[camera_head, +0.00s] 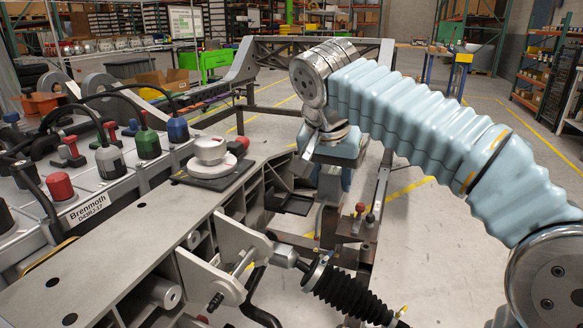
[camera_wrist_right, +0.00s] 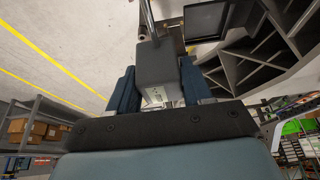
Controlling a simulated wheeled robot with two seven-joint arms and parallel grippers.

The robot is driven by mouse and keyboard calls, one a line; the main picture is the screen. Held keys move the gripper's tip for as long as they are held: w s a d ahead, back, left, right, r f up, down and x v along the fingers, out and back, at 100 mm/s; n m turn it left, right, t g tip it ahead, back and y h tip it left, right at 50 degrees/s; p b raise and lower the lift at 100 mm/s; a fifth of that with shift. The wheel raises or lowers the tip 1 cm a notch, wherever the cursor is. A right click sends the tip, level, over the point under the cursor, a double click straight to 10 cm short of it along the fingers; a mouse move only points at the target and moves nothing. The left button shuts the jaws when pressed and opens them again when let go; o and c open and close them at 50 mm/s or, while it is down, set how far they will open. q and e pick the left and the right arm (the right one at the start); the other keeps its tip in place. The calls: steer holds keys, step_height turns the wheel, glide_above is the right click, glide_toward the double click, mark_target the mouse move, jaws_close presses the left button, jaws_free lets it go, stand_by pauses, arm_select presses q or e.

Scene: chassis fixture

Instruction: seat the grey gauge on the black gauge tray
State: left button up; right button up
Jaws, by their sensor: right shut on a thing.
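My right gripper (camera_head: 333,182) points down over the far side of the chassis frame. In the right wrist view its two dark blue fingers (camera_wrist_right: 158,85) are shut on the grey gauge (camera_wrist_right: 154,70), a grey block with a small pale label and a thin rod at its far end. My left gripper is out of view.
A grey chassis beam (camera_head: 105,255) runs along the left front, with a round white and silver part (camera_head: 211,160) on a dark plate. A black ribbed shock absorber (camera_head: 347,291) lies in front. A fixture with coloured knobs (camera_head: 102,155) stands at left.

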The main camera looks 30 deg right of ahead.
steer(key=shift+w+a, duration=0.35)
steer(key=shift+w, duration=0.05)
steer(key=shift+w+a+f+p, duration=0.1)
steer(key=shift+w+a+p, duration=0.2)
steer(key=shift+w+a, duration=0.65)
steer(key=shift+w+a+f+p, duration=0.1)
steer(key=shift+w+a+p, duration=0.2)
steer(key=shift+w+a, duration=0.6)
steer(key=shift+w+d, duration=0.15)
steer(key=shift+r+p, duration=0.1)
steer(key=shift+p, duration=0.3)
steer(key=shift+f, duration=0.2)
steer(key=shift+f+b, duration=1.1)
steer(key=shift+f, duration=0.1)
steer(key=o, duration=1.3)
